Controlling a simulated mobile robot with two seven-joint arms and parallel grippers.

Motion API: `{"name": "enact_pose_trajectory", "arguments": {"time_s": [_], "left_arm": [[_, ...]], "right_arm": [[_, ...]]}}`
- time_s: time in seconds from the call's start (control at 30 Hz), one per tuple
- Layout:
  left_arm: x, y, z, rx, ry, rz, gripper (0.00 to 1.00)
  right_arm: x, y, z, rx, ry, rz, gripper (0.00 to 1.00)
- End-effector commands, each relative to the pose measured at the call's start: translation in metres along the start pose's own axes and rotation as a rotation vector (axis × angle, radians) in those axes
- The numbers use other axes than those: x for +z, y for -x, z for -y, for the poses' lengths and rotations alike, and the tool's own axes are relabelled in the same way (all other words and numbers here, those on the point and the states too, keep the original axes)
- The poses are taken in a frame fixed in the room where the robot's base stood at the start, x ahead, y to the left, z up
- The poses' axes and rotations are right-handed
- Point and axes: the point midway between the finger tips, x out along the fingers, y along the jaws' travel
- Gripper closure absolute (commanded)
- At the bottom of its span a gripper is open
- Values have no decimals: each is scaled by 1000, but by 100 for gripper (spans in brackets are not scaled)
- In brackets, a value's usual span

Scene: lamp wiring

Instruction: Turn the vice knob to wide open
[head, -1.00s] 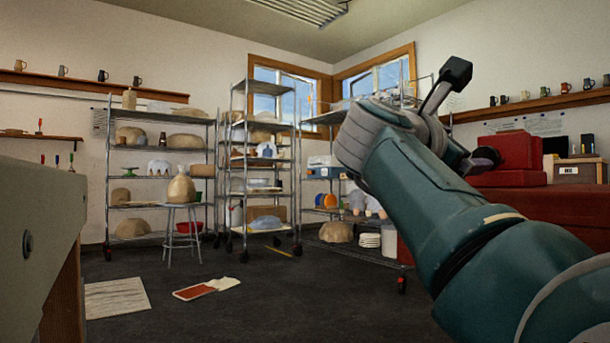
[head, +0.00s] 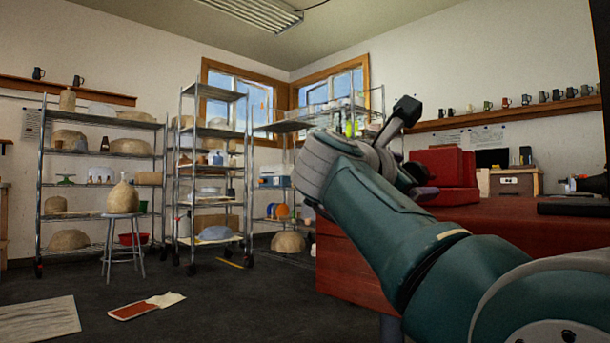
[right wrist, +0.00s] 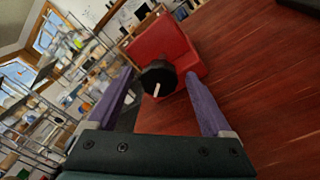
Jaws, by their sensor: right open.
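The vice is a blocky red body (head: 445,172) on the red-topped workbench, partly behind my right arm in the head view. In the right wrist view the red vice (right wrist: 158,40) stands ahead, with a dark round knob (right wrist: 158,78) and a pale bar on its near face. My right gripper (right wrist: 158,72) is open, its two purple fingers apart with the knob showing between them. I cannot tell how far the knob is from the fingertips. In the head view my arm hides most of the gripper and the knob. My left gripper is not in view.
The red workbench (head: 505,218) runs along the right, with a drawer box (head: 512,182) behind. Metal shelves (head: 100,165) with pottery stand at the left and middle. A stool (head: 122,240) holds a vase.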

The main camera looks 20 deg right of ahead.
Motion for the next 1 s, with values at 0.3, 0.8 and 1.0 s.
{"name": "enact_pose_trajectory", "arguments": {"time_s": [0.3,0.8,1.0], "left_arm": [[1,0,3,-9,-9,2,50],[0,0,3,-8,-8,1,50],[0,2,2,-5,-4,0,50]], "right_arm": [[0,0,0,0,0,0,46],[0,0,0,1,0,0,100],[0,0,-1,0,14,-2,100]]}}
